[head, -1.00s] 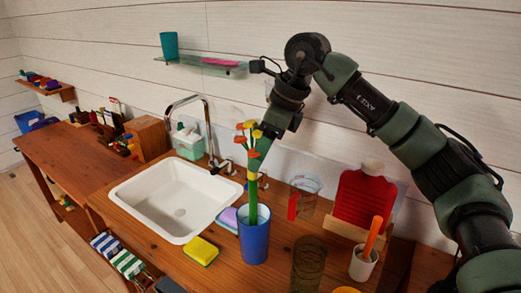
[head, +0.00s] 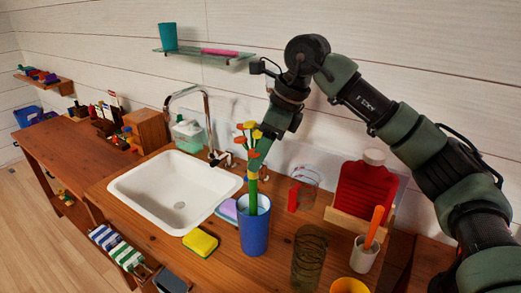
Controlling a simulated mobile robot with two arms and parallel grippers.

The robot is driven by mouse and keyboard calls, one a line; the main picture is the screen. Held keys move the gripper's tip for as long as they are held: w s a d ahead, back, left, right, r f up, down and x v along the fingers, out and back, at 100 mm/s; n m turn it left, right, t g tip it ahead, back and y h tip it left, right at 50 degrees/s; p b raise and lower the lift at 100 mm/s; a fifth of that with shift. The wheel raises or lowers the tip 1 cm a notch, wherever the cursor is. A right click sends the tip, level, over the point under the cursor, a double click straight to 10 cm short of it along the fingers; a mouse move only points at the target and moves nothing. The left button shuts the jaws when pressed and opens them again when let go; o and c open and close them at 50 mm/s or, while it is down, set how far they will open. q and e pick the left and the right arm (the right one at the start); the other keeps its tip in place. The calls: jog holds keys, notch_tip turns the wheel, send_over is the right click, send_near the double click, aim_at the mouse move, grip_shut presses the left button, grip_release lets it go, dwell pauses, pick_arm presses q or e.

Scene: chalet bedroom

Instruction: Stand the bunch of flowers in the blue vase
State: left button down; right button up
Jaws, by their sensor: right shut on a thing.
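The blue vase (head: 255,234) stands upright on the wooden counter, just right of the sink, in the head view. The bunch of flowers (head: 252,196) has red, orange and yellow heads and green stems. It is nearly upright, with its lower stems inside the vase mouth; the stem ends are hidden by the vase wall. My right gripper (head: 254,173) is shut on the flowers' stems, just below the heads and above the vase rim. My left gripper is not in view.
A yellow sponge (head: 200,243) and a purple sponge (head: 228,210) lie left of the vase. A brown glass (head: 308,260), a measuring jug (head: 304,190) and a white cup (head: 363,255) stand to its right. The sink (head: 172,190) is left; a glass shelf (head: 205,55) hangs above.

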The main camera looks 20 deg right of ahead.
jog(key=shift+f+b, duration=0.95)
jog(key=shift+f, duration=0.5)
grip_shut()
jog(key=shift+f, duration=0.1)
jog(key=o, duration=1.7)
grip_release()
jog(key=shift+c, duration=0.2)
jog(key=p+v, duration=0.6)
jog(key=v, duration=0.4)
jog(key=shift+f, duration=0.1)
